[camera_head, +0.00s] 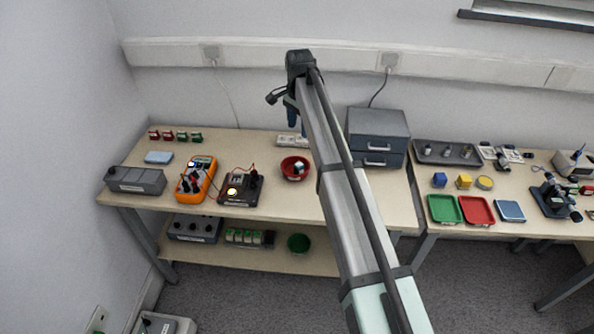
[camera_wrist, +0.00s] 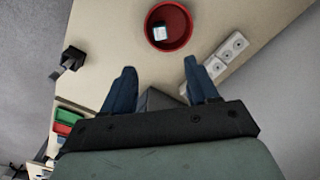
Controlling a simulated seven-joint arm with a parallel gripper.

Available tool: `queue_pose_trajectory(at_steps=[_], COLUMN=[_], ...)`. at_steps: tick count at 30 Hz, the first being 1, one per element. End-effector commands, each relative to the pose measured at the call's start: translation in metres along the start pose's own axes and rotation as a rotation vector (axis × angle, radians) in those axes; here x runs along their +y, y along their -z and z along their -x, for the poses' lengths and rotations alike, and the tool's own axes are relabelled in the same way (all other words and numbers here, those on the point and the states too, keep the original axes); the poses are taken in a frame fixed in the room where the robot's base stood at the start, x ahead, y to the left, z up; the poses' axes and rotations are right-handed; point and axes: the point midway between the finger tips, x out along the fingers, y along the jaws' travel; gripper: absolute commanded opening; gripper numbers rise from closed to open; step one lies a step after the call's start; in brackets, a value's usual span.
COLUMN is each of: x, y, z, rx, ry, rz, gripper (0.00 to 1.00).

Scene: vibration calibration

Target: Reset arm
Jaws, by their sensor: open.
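My gripper (camera_wrist: 161,88) shows in the wrist view with its two dark blue fingers spread apart and nothing between them. In the head view my arm reaches up and away over the bench, and the gripper (camera_head: 291,110) hangs down near the back of the bench, largely seen edge-on. A red bowl (camera_head: 295,168) stands on the bench in front of and below the gripper. A small light-topped cube lies in it. The bowl also shows in the wrist view (camera_wrist: 155,42), beyond the fingertips and apart from them.
An orange multimeter (camera_head: 197,180), a dark device with a lit dial (camera_head: 240,187) and a grey box (camera_head: 136,181) stand left. A grey drawer unit (camera_head: 378,138) stands right of my arm. A second table holds green (camera_head: 444,209) and red (camera_head: 477,211) trays. A power strip (camera_wrist: 231,50) lies near the bowl.

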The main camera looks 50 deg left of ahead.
Motion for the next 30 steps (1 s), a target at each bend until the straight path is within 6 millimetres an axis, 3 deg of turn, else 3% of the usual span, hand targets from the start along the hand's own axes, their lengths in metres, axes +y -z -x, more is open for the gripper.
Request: queue_pose_trajectory(at_steps=[10, 14, 17, 24, 30], x=[0.002, 0.028, 0.070, 0.197, 0.274], y=[0.000, -0.002, -0.006, -0.030, -0.050], z=[-0.001, -0.013, -0.033, -0.083, -0.111], rx=[-0.002, -0.030, -0.080, -0.252, -0.365], ry=[-0.001, -0.016, -0.046, -0.138, -0.193], rz=[-0.002, -0.022, -0.058, -0.172, -0.240], gripper=[0.59, 0.59, 0.59, 0.59, 0.59])
